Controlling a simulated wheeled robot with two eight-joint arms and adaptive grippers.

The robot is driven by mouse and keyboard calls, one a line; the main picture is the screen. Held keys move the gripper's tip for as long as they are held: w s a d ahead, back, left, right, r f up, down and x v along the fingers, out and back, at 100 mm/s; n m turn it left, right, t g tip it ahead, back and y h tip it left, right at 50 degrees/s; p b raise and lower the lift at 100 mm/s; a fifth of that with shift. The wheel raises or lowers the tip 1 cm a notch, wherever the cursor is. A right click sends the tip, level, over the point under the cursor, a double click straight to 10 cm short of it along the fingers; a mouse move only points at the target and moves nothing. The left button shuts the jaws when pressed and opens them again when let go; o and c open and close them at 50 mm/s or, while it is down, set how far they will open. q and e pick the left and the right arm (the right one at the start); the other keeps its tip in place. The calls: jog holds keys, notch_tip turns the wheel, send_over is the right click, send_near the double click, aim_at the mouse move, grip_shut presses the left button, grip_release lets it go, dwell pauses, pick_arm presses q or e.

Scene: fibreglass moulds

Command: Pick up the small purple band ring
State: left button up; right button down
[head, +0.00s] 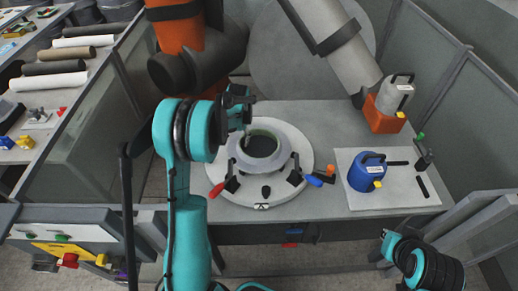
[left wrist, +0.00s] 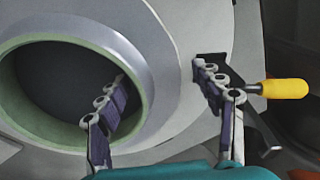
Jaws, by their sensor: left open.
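I cannot make out the small purple band ring in either view. My left gripper (head: 243,118) is over the back left part of the round grey mould (head: 284,163), which has a green-edged opening. In the left wrist view the left gripper (left wrist: 160,75) is open, with nothing between its fingers. One finger shows over the opening of the mould (left wrist: 160,70), the other over its outer side near a yellow-handled clamp (left wrist: 284,89). Only a teal part of my right arm shows at the lower right of the head view; its gripper is out of view.
The mould sits on a white round plate (head: 225,190) with red, blue and orange clamp handles around it. To the right, a blue canister (head: 367,173) stands on a pale board (head: 400,195). Grey partitions (head: 475,110) enclose the table.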

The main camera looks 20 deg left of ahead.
pick_arm(q)
grip_shut()
